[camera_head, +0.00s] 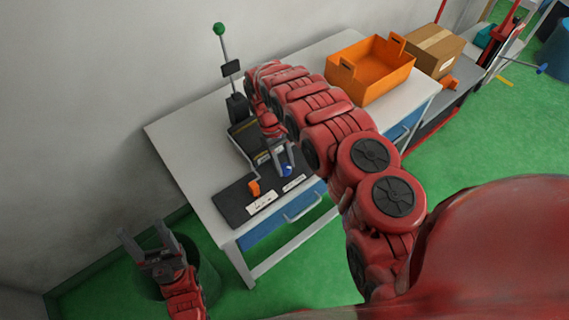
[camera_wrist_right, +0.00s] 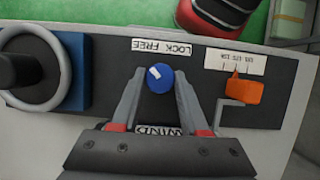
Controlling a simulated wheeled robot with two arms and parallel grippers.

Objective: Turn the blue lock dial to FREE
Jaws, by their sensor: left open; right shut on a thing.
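The blue lock dial (camera_wrist_right: 160,80) sits on the dark panel (camera_wrist_right: 283,92), in front of a white plate (camera_wrist_right: 163,47) lettered LOCK and FREE. A white mark on the dial points to the upper left in the right wrist view. My right gripper (camera_wrist_right: 160,84) is shut on the dial, with one finger on each side. In the head view, the dial (camera_head: 288,170) shows as a small blue spot under my right gripper (camera_head: 283,166). My left gripper (camera_head: 141,232) is open and empty, low at the left, away from the table.
An orange switch (camera_wrist_right: 243,90) with a bent rod stands right of the dial in the wrist view. A green-knobbed lever (camera_head: 219,30) rises behind the panel. An orange crate (camera_head: 365,85) and a cardboard box (camera_head: 435,48) stand further right. A dark bin (camera_head: 207,270) is near my left gripper.

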